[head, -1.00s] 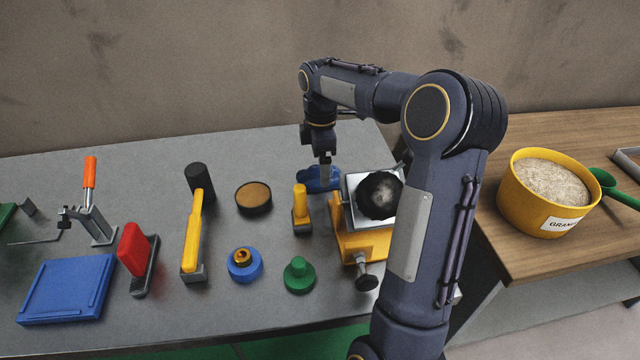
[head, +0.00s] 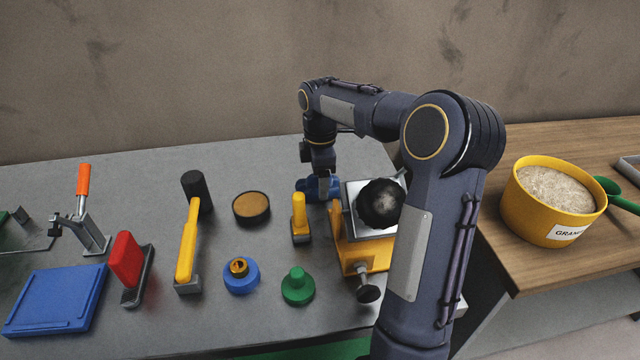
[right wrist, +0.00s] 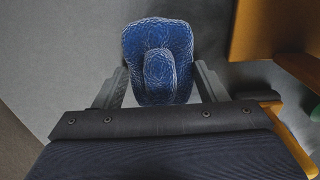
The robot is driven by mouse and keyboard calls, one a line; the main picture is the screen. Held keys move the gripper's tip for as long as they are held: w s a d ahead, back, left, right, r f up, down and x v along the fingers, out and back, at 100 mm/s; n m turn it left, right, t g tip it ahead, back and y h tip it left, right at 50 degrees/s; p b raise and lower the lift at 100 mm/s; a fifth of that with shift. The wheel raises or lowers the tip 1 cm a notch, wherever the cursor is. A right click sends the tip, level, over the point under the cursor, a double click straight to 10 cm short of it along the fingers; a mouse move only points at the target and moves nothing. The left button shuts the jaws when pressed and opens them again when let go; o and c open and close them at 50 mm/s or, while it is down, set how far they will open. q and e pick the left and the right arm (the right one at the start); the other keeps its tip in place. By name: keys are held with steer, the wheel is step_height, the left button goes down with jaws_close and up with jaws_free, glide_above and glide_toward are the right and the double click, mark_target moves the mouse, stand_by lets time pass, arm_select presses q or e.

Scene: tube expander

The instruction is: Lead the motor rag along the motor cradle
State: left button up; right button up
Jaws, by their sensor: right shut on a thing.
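The blue motor rag (head: 318,188) is bunched up near the back of the grey bench. It also shows in the right wrist view (right wrist: 157,40), with a raised fold between my fingers. My right gripper (head: 325,184) points down and is shut on the rag. What I take for the motor cradle is the orange-yellow frame (head: 366,256) with a pale metal top, just right of and nearer than the rag. A dark round part (head: 380,205) sits on it. My right arm hides the cradle's right side. My left gripper is out of view.
A yellow-handled tool (head: 299,213) stands close left of the cradle. A black knob (head: 368,294) sticks out at its front. Green (head: 297,287) and blue (head: 240,278) round parts stand farther left. A yellow tub (head: 550,205) stands on the wooden table at right.

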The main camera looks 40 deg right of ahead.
steer(key=shift+r+p, duration=3.55)
